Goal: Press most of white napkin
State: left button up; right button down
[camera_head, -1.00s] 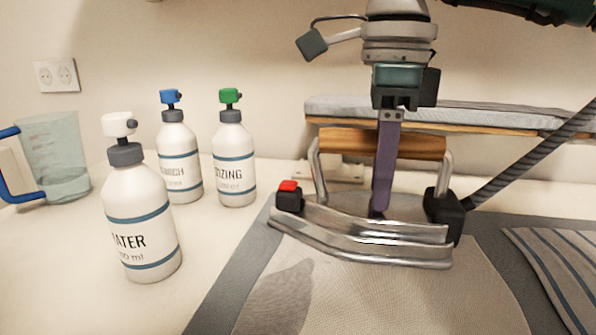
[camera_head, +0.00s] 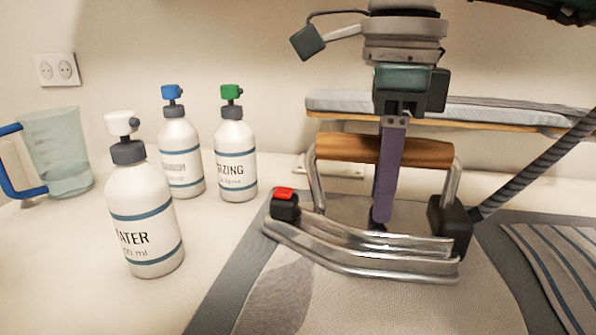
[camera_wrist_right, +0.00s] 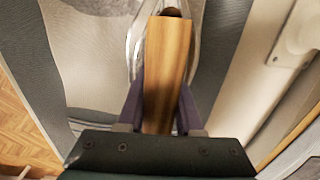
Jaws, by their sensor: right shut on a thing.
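A metal iron (camera_head: 365,250) with a wooden handle (camera_head: 425,150) sits on or just over the light napkin (camera_head: 420,315); I cannot tell if it touches. The napkin lies on a grey mat (camera_head: 228,290) and has a darker patch at its left, beside the iron. My right gripper (camera_head: 382,215) points down and is shut on the iron's wooden handle. The handle also shows between its purple fingers in the right wrist view (camera_wrist_right: 168,70). The left gripper is not in view.
A water bottle (camera_head: 145,220), a blue-capped bottle (camera_head: 181,160) and a green-capped bottle (camera_head: 236,160) stand on the left. A clear jug (camera_head: 55,150) is at the far left. A striped cloth (camera_head: 560,265) lies right. A padded board (camera_head: 480,112) is behind the iron.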

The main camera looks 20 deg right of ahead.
jog(key=shift+s+a+r+p, duration=0.1)
jog(key=shift+s+a+p, duration=0.1)
jog(key=shift+s+a, duration=0.35)
jog(key=shift+s+a+r+p, duration=0.1)
jog(key=shift+s+a+p, duration=0.15)
jog(key=shift+s, duration=0.45)
jog(key=shift+s+a+f, duration=0.1)
jog(key=shift+s+a, duration=0.35)
jog(key=shift+s, duration=0.3)
jog(key=shift+s+a, duration=0.4)
jog(key=shift+s, duration=0.3)
jog(key=shift+s+a, duration=0.1)
jog(key=shift+s+a+p, duration=0.15)
jog(key=shift+s+p, duration=0.15)
jog(key=shift+s+a, duration=0.5)
jog(key=shift+s, duration=0.3)
jog(key=shift+s+a, duration=0.5)
jog(key=shift+s, duration=0.25)
jog(key=shift+s+a+f, duration=0.1)
jog(key=shift+s+a, duration=0.35)
jog(key=shift+s, duration=0.25)
jog(key=shift+s+a, duration=0.4)
jog(key=shift+s, duration=0.3)
jog(key=shift+s+a, duration=0.35)
jog(key=shift+s, duration=0.25)
